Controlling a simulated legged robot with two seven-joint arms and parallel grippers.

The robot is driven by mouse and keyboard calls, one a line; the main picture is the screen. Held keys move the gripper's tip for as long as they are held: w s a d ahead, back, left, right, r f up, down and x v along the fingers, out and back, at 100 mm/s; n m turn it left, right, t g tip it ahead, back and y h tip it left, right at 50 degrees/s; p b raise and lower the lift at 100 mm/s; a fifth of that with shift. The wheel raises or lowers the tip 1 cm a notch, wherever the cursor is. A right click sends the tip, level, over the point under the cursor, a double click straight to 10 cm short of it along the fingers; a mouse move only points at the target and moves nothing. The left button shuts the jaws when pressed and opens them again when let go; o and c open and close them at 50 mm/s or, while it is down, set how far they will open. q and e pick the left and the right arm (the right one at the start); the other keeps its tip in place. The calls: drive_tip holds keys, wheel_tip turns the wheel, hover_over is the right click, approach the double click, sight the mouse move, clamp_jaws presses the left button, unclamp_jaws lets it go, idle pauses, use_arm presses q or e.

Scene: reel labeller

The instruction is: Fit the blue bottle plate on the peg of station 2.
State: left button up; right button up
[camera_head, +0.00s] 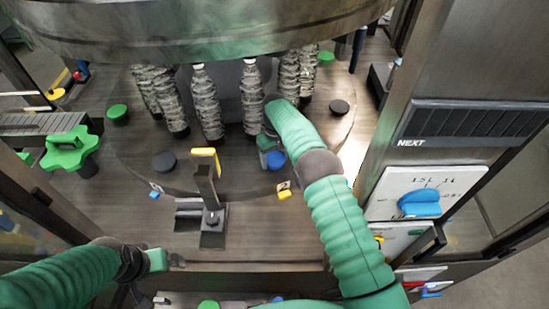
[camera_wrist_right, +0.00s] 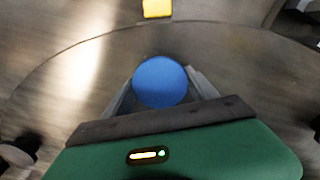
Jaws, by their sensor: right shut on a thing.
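The blue bottle plate (camera_head: 276,160) is a small round disc at the right part of the round table, close to the yellow tag marked 2 (camera_head: 284,191). In the right wrist view the blue plate (camera_wrist_right: 160,82) sits between the fingers of my right gripper (camera_wrist_right: 162,90). My right gripper (camera_head: 270,152) is shut on it, low over the round table. The peg of station 2 is not visible; the plate and gripper may cover it. My left gripper (camera_head: 158,261) is at the lower left, away from the plate; its jaw state is unclear.
Several ribbed bottles (camera_head: 206,105) hang behind my right gripper under the big metal drum (camera_head: 200,35). A yellow-topped post (camera_head: 205,170) stands left of it. Dark discs (camera_head: 164,162) and green discs (camera_head: 117,112) sit around the table. A control panel (camera_head: 425,192) stands at right.

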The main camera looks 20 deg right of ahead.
drive_tip(key=o, duration=1.5)
wheel_tip(320, 180, up, 12)
drive_tip(key=p, duration=0.7)
drive_tip(key=shift+w+f, duration=0.1)
drive_tip(key=shift+w, duration=0.05)
